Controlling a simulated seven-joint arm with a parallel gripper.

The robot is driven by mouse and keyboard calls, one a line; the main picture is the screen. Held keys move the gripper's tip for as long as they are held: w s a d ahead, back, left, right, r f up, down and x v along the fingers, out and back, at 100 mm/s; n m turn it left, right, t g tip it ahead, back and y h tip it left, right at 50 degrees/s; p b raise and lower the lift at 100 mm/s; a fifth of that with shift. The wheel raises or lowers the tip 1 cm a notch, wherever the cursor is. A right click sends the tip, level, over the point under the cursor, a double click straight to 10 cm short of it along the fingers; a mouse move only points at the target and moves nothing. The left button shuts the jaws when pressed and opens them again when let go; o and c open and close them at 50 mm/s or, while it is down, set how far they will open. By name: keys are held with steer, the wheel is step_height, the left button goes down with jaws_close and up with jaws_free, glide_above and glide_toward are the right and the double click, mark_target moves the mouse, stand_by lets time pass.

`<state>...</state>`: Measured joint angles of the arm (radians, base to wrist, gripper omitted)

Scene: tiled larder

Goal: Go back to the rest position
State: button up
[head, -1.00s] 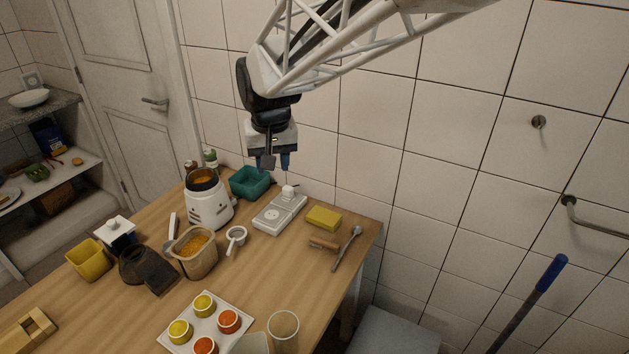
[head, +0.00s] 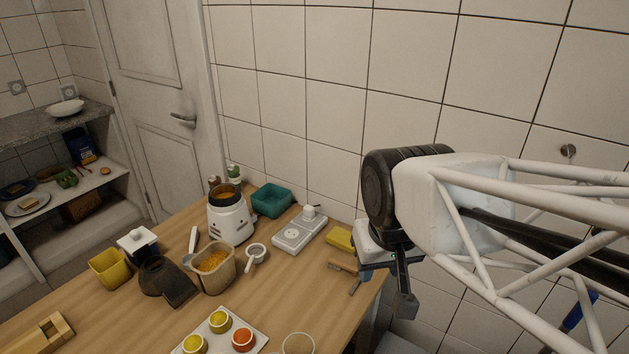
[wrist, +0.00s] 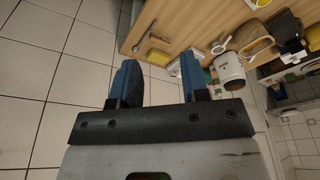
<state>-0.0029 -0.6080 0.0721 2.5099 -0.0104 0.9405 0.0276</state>
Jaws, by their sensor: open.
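My gripper (head: 385,287) hangs off the right end of the wooden table in the head view, beside the tiled wall, its fingers pointing down. In the wrist view its two blue fingertips (wrist: 158,64) are spread apart with nothing between them.
The table (head: 115,310) holds a white grinder (head: 230,222), a teal bin (head: 271,200), a white scale (head: 299,234), a container of orange grains (head: 214,272) and a tray of cups (head: 262,338). A blue-handled pole (head: 580,311) stands at right, behind my arm.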

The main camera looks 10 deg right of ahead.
steer(key=shift+s+d+f, duration=0.15)
steer(key=shift+s+f, duration=0.1)
steer(key=shift+s, duration=0.45)
stand_by(1.5)
steer(key=shift+o, duration=0.5)
steer(key=shift+w, duration=0.1)
